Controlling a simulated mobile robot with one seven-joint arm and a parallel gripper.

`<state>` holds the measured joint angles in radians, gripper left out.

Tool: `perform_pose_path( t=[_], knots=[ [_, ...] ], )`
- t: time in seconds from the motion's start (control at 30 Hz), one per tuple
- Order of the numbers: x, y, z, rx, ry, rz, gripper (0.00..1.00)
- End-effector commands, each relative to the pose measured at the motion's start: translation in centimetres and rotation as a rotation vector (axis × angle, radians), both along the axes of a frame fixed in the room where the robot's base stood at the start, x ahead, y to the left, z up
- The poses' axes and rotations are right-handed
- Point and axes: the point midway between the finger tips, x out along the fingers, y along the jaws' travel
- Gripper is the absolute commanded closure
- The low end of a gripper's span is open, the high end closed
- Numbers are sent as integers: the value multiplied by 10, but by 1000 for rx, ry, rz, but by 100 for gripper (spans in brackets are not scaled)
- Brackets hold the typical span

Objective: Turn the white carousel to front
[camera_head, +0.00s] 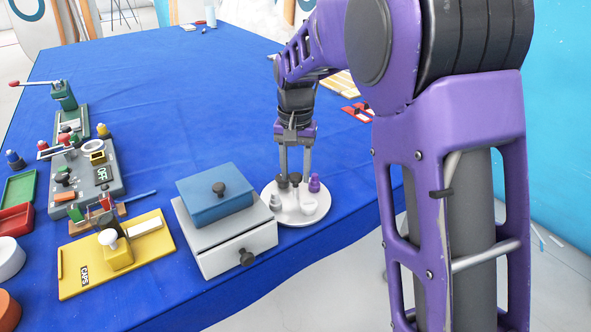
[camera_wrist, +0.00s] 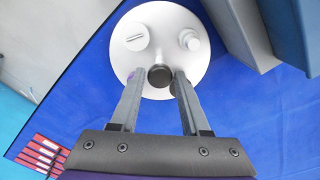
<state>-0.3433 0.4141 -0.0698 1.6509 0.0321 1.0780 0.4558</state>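The white carousel (camera_head: 285,212) is a round disc on the blue table, right of the drawer box. It also shows in the wrist view (camera_wrist: 163,17). A dark round knob (camera_wrist: 160,77) stands near its middle. A slotted white round piece (camera_wrist: 137,38) and a white stepped piece (camera_wrist: 191,41) stand on the disc. A purple piece (camera_head: 315,184) is on it too, mostly hidden by a finger in the wrist view. My gripper (camera_wrist: 158,76) is over the disc, open, with its fingers pointing down on both sides of the knob. I cannot tell whether they touch it.
A white drawer box (camera_head: 237,239) with a blue box (camera_head: 214,195) on top stands close left of the carousel. A yellow board (camera_head: 150,236) and a grey switch board (camera_head: 100,172) lie further left. The table's front edge is near the carousel. The table's middle is clear.

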Motion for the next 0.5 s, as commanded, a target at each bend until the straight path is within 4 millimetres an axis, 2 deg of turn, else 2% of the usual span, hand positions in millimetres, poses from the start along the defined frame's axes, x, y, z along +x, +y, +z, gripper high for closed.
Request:
perform_pose_path(
  t=[0.03, 0.23, 0.5],
  knots=[
    [0, 0, 0, 0, 0, 0, 65],
    [0, 0, 0, 0, 0, 0, 100],
    [0, 0, 0, 0, -1, 0, 100]
  ],
)
